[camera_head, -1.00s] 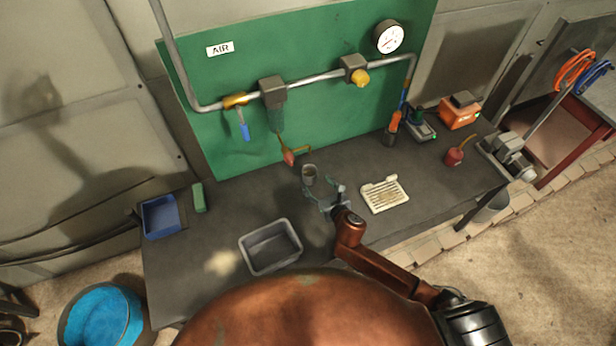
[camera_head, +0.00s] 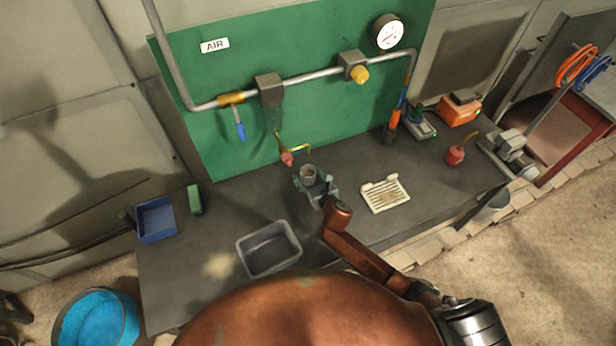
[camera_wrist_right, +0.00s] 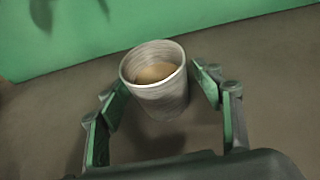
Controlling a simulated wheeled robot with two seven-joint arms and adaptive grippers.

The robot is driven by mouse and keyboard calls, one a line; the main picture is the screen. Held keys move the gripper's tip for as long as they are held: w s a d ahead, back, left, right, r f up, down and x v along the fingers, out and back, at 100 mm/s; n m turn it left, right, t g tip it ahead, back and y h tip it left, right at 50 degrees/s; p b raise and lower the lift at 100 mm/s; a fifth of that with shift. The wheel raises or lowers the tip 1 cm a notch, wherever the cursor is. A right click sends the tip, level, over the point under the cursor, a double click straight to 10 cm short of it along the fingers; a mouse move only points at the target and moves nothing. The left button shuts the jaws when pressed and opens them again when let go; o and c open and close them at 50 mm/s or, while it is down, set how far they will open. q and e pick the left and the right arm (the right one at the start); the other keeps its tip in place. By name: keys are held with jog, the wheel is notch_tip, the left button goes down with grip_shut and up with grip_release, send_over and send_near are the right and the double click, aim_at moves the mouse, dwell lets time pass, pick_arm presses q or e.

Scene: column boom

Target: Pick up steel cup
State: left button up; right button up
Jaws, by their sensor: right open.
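The steel cup (camera_head: 309,172) stands upright on the dark bench near the green panel, with a light brown content inside. In the right wrist view the cup (camera_wrist_right: 158,85) sits between the fingertips. My right gripper (camera_head: 313,182) is open, its fingers on either side of the cup. My left gripper is not in view.
A grey bin (camera_head: 269,249) and a white slotted plate (camera_head: 385,194) lie on the bench (camera_head: 200,270). A blue tray (camera_head: 156,219) and a green block (camera_head: 194,199) are at the left.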

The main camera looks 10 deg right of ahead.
jog(key=shift+s, duration=0.1)
jog(key=shift+c, duration=0.6)
jog(key=c, duration=1.3)
jog(key=shift+r, duration=0.15)
